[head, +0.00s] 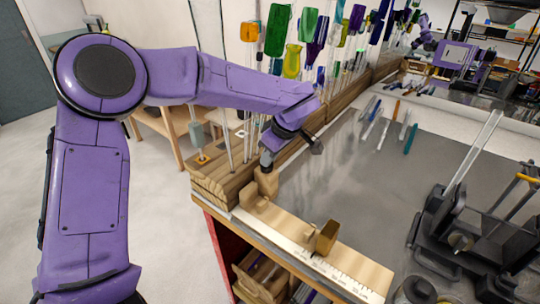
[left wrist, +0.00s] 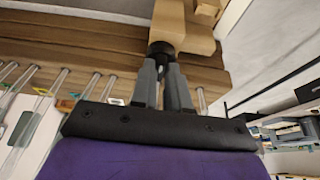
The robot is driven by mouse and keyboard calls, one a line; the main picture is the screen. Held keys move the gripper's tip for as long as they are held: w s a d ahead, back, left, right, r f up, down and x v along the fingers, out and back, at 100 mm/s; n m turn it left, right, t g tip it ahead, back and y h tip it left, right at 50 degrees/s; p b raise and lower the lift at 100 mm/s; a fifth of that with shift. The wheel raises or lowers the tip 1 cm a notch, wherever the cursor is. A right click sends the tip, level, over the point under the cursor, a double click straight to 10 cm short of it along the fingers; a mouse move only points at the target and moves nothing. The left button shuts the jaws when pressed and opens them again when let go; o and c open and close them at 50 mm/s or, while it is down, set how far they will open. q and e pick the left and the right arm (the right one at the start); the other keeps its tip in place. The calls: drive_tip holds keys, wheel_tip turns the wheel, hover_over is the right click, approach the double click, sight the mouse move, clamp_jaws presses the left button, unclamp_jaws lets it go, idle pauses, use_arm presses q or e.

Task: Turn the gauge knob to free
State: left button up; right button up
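The wooden gauge (head: 290,230) with a white ruler strip lies along the left front edge of the grey table. A wooden block (head: 266,182) stands at its far end, with a dark knob (head: 267,160) on it. The knob also shows in the left wrist view (left wrist: 161,48), against the wooden block (left wrist: 183,27). My left gripper (left wrist: 162,64) has its two grey fingers on either side of the knob and looks shut on it. The knob's marking and turn position cannot be read. A second wooden block (head: 326,238) sits farther along the ruler. My right gripper is not in view.
A wooden rack (head: 222,186) with upright glass rods and colored tags stands left of and behind the gauge. A black stand (head: 470,240) with rods is at the right. Several loose rods (head: 385,125) lie at the back. The table between is clear.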

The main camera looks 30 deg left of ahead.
use_arm(q)
drive_tip(key=shift+o, duration=1.4)
drive_tip(key=b+v, duration=0.2)
drive_tip(key=v, duration=0.8)
drive_tip(key=shift+r, duration=0.15)
drive_tip(key=shift+d, duration=0.1)
